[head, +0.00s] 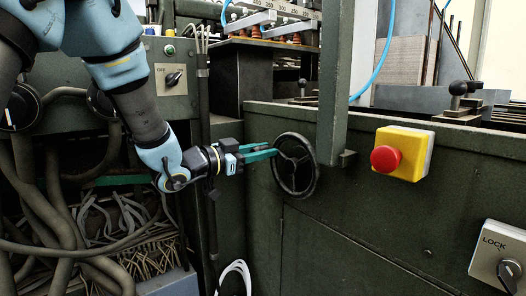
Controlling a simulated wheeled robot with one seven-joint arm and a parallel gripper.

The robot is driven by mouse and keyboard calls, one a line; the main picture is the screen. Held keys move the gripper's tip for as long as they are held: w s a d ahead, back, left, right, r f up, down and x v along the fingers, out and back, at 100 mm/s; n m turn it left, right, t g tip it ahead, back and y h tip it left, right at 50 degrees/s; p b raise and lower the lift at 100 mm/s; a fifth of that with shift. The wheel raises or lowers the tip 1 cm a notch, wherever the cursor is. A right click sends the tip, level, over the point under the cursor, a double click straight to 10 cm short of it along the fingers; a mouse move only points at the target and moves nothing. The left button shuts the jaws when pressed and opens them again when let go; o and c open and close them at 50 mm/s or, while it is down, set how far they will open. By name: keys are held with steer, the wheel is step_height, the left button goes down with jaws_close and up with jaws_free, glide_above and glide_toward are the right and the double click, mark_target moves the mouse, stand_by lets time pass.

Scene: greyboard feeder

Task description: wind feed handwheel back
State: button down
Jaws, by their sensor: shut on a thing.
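The feed handwheel (309,187) is a dark spoked wheel on the front of the green machine, just left of a vertical post. My gripper (274,153) reaches in from the left with its green fingers level. The fingertips are at the wheel's upper left rim and are shut on it. The exact contact on the rim is small and partly hidden by the fingers.
A green post (335,80) stands close right of the wheel. A yellow box with a red button (385,159) and a LOCK switch (507,273) are farther right. Cables and hoses (120,225) crowd the lower left. A panel with an OFF switch (172,78) is behind my arm.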

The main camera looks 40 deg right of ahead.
stand_by(0.7)
steer(key=shift+w+f+n+p, duration=0.2)
steer(key=shift+f+n+p, duration=0.25)
steer(key=shift+n, duration=0.35)
steer(key=shift+w+f+n+p, duration=0.15)
steer(key=shift+f+n+p, duration=0.3)
steer(key=shift+n, duration=0.35)
steer(key=shift+f+n+p, duration=0.95)
steer(key=shift+f+n, duration=0.3)
steer(key=shift+n, duration=0.65)
steer(key=shift+s+f, duration=0.1)
steer(key=c, duration=0.6)
jaws_free()
steer(key=shift+c, duration=0.2)
steer(key=a, duration=1)
steer(key=shift+w+a, duration=0.3)
steer(key=shift+a, duration=0.1)
steer(key=shift+w, duration=0.1)
